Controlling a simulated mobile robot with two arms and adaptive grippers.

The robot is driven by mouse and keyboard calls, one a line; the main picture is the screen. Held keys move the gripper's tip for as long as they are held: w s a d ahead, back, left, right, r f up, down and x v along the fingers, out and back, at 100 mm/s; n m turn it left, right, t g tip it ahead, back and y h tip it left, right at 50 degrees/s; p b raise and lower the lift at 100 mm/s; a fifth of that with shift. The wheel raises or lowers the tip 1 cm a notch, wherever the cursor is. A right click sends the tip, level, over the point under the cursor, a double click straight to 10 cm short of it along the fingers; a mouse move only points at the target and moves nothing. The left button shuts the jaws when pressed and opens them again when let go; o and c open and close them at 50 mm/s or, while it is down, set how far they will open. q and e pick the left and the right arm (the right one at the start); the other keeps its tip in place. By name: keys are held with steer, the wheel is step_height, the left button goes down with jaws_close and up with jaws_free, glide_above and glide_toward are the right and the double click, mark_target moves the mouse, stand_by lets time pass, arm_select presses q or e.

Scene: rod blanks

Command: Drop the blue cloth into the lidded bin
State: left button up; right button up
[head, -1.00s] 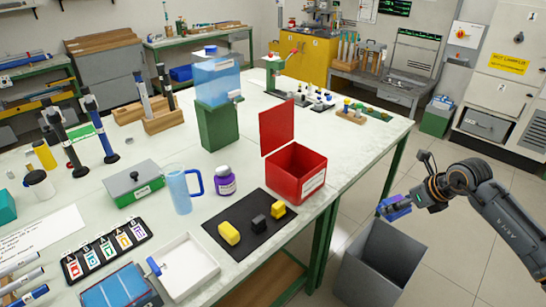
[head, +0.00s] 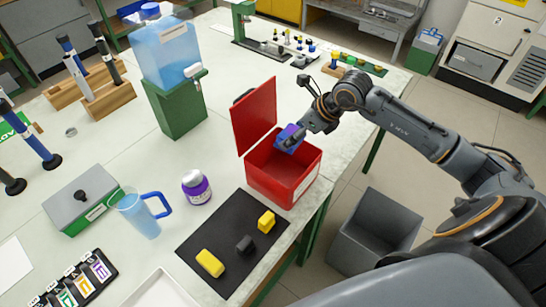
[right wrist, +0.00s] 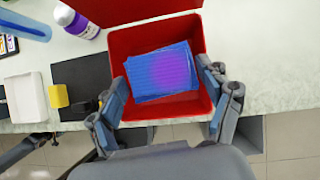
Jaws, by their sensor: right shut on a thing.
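The blue cloth (head: 287,137), with a purple patch, is held in my right gripper (head: 297,141). In the right wrist view the cloth (right wrist: 162,73) shows as a folded square between the two fingers (right wrist: 167,97). The lidded bin (head: 272,184) is a red box at the table's right edge. Its red lid (head: 255,115) stands open on its left side. The cloth is over the bin's opening, at about rim height; how deep it reaches is hard to tell. In the right wrist view the bin's red wall (right wrist: 186,32) surrounds the cloth. My left gripper is not in view.
A black mat (head: 222,254) with two yellow blocks and a dark block lies in front of the bin. A purple-labelled jar (head: 196,187) and a blue pitcher (head: 139,214) stand to the left. A grey open bin (head: 375,232) stands on the floor at right.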

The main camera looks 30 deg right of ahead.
steer(key=shift+s+a+f+b, duration=0.1)
steer(key=shift+s+f+b, duration=0.2)
steer(key=shift+f, duration=0.2)
steer(key=shift+s+a+f+b, duration=0.15)
steer(key=shift+f+b, duration=0.1)
steer(key=shift+f, duration=0.2)
step_height(320, 180, down, 4)
steer(key=shift+w+d+r+b, duration=0.15)
steer(key=shift+b, duration=0.6)
steer(key=o, duration=1.1)
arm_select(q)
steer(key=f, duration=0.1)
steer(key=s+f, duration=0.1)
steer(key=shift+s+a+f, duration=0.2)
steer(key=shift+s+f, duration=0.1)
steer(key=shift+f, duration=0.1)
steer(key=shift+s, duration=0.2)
arm_select(e)
steer(key=shift+d+r, duration=0.1)
steer(key=shift+r, duration=0.05)
